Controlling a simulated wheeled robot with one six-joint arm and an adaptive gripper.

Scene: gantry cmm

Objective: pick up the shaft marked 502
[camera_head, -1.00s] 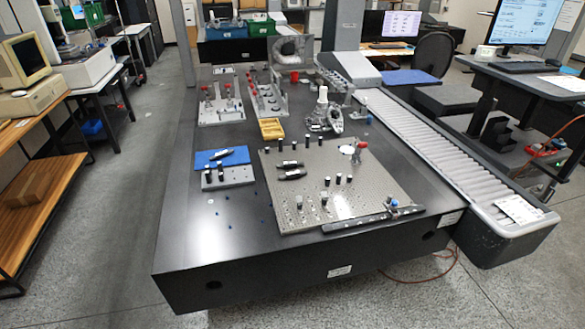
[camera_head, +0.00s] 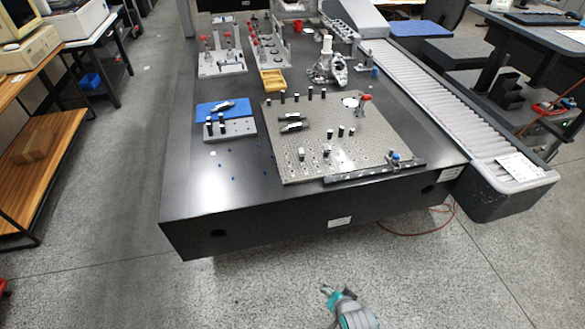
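Two dark shafts lie on the grey perforated plate (camera_head: 350,150): an upper shaft (camera_head: 291,116) and a lower shaft (camera_head: 291,128), side by side. A third dark shaft (camera_head: 223,106) lies on the blue mat (camera_head: 205,111), left of the plate. Their markings are too small to read, so I cannot tell which is 502. My gripper (camera_head: 327,291), teal and grey, is at the bottom of the view, in front of the table's near side and well away from the shafts. Its fingers are too small to tell open from shut.
The dark table (camera_head: 190,175) also carries several short upright pins, a grey block (camera_head: 232,130), a yellow tray (camera_head: 272,80) and fixtures at the back. A roller conveyor (camera_head: 440,100) runs along its right side. Open floor (camera_head: 110,250) lies left and in front.

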